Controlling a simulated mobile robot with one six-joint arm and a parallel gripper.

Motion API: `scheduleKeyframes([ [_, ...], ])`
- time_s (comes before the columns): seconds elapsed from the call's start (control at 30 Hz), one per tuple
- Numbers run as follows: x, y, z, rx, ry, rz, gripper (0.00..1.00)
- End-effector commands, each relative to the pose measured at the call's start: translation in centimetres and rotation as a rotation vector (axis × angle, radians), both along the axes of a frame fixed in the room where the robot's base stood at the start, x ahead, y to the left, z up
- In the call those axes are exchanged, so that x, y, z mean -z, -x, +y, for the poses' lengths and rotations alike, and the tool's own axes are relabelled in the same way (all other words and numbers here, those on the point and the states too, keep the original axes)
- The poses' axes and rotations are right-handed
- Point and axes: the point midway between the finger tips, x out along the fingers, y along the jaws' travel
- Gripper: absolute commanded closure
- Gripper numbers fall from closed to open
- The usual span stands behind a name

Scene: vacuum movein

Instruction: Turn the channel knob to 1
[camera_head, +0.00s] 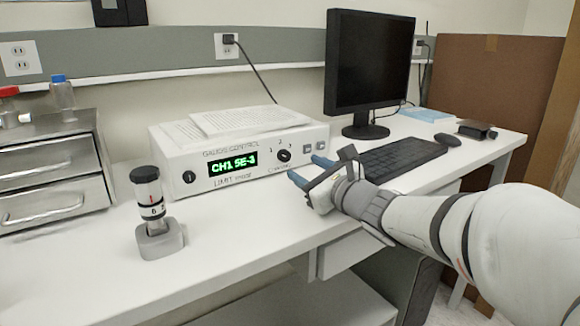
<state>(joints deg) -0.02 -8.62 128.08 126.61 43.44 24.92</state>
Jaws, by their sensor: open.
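The white control box (236,158) stands on the bench, its front labelled "GAUGE CONTROL". Its green display (232,164) appears to read "CH1 5E-3". The black channel knob (284,156) is at the right of the front panel, with small numbers around its top. Its pointer direction is too small to be sure of. My gripper (309,170) has blue fingertips and is open and empty. It is in front of the panel, just right of and below the knob, and appears apart from it.
A second black knob (189,177) sits at the left of the panel. A vacuum gauge (149,200) stands in a grey holder at the front left. A keyboard (390,158) and monitor (368,66) are to the right. Bare bench lies in front of the box.

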Motion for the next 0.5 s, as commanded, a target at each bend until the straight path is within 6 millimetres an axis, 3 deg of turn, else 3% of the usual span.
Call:
scheduleKeyframes([
  [0.2,0.2,-3.7,2.5,-0.003,0.001,-0.001,0.51],
  [0.5,0.1,-6.1,4.1,-0.001,0.0,0.0,0.51],
])
